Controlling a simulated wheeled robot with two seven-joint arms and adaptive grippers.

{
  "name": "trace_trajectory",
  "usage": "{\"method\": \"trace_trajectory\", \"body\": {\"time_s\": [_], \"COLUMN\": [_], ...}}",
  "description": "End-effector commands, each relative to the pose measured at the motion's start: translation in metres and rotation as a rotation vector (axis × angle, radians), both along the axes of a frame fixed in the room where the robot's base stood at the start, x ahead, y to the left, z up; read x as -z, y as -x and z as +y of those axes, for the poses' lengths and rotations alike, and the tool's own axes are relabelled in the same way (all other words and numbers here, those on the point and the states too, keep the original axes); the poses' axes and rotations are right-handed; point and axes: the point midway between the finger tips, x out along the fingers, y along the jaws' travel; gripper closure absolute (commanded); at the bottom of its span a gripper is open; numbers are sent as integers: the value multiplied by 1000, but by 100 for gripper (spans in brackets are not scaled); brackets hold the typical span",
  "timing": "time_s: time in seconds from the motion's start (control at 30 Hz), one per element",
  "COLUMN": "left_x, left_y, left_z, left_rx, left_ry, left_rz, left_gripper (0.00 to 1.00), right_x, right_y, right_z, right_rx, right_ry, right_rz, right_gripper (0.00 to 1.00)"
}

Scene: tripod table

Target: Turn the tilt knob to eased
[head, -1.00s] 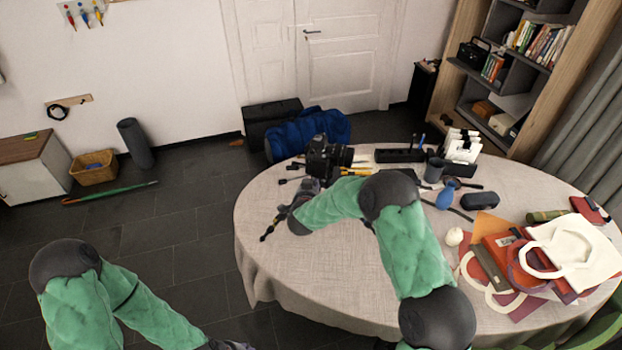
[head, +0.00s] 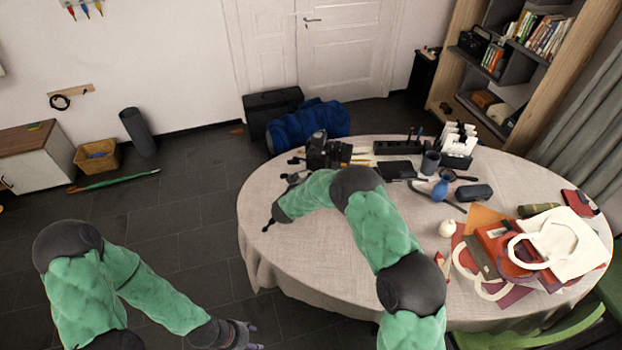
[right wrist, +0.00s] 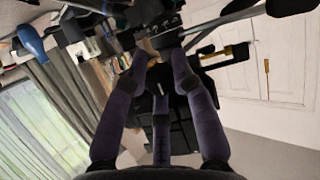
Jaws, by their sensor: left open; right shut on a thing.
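The black camera (head: 318,148) stands on the far left part of the table, and my right arm hides much of what is below it. Its dark support also shows at the top of the right wrist view (right wrist: 165,22). My right gripper (right wrist: 160,62) has its purple fingers closed in on a small dark part of that support; the fingers largely cover it, so the knob's marking cannot be read. My left gripper (head: 246,336) is open and empty, low in front of the table, far from the camera.
The round table (head: 310,250) has bare cloth at its front left. A black organiser (head: 398,148), a cup (head: 430,162), a blue blower (head: 440,188) and a dark case (head: 474,192) stand behind my right arm. A white bag (head: 570,246) lies at the right.

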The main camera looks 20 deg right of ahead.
Motion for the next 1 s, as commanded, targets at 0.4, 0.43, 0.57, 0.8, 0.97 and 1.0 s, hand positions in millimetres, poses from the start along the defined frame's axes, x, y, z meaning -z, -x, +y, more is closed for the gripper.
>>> {"method": "trace_trajectory", "body": {"time_s": [0.4,0.43,0.57,0.8,0.97,1.0], "left_x": [0,0,0,0,-1,-1], "left_y": [0,0,0,0,0,0], "left_z": [0,0,0,0,0,0], "left_rx": [0,0,0,0,0,0], "left_ry": [0,0,0,0,0,0], "left_rz": [0,0,0,0,0,0], "left_gripper": [47,47,47,47,47,47], "right_x": [-1,-1,-1,-1,-7,-9], "right_y": [-1,-1,-1,1,11,16], "right_z": [1,1,1,1,10,14], "right_rx": [-3,-3,-1,-2,-3,-3], "right_ry": [6,6,5,5,5,4], "right_rz": [1,1,1,3,2,3], "right_gripper": [100,69,65,65,65,65]}}
